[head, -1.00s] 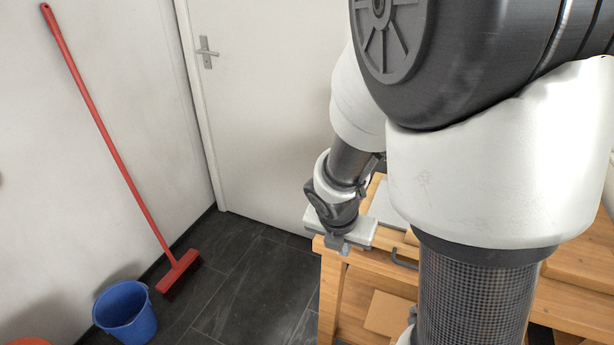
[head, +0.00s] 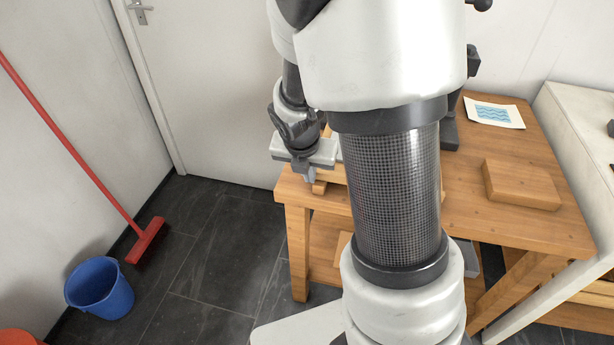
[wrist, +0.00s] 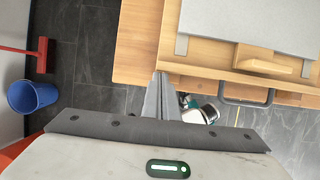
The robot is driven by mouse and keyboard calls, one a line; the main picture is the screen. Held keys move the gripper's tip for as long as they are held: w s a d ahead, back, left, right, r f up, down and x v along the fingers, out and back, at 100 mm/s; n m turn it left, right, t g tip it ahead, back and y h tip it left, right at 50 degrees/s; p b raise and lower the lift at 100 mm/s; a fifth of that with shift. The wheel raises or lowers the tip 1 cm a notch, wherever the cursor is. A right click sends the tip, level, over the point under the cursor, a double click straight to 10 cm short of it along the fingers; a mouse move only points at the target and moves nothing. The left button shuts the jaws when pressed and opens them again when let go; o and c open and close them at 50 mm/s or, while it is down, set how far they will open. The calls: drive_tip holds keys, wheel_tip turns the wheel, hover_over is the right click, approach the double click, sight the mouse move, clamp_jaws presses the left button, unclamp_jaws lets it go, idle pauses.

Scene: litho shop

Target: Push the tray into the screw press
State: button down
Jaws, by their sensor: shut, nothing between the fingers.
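In the wrist view, the tray seems to be the wooden board (wrist: 205,70) with a dark grey bar handle (wrist: 248,101) on its near edge. A light grey plate (wrist: 255,22) lies over it. My gripper (wrist: 160,82) is shut and empty, left of the handle, with its tips close to the wooden edge; contact is unclear. In the head view my gripper (head: 309,176) is at the left end of the wooden bench. The screw press shows only as dark metal parts (head: 452,135) behind my arm, which hides most of press and tray.
The wooden bench (head: 530,222) carries a wood block (head: 520,184) and a blue-patterned print (head: 494,112). A pale slab (head: 580,130) stands at right. A blue bucket (head: 100,287) and red broom (head: 145,240) stand left. Dark floor (head: 215,250) between them and the bench is clear.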

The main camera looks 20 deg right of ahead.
drive_tip(key=w+d+p, duration=0.3)
drive_tip(key=w+d, duration=0.1)
drive_tip(key=w, duration=0.2)
drive_tip(key=w+d+p, duration=0.4)
drive_tip(key=w+d, duration=0.1)
drive_tip(key=w, duration=0.2)
drive_tip(key=w+d+p, duration=0.4)
drive_tip(key=w, duration=0.3)
drive_tip(key=shift+w+d, duration=0.1)
drive_tip(key=shift+d, duration=0.3)
drive_tip(key=shift+w+d+r, duration=0.15)
drive_tip(key=shift+w+d, duration=0.1)
drive_tip(key=shift+w, duration=0.1)
drive_tip(key=shift+w+r, duration=0.1)
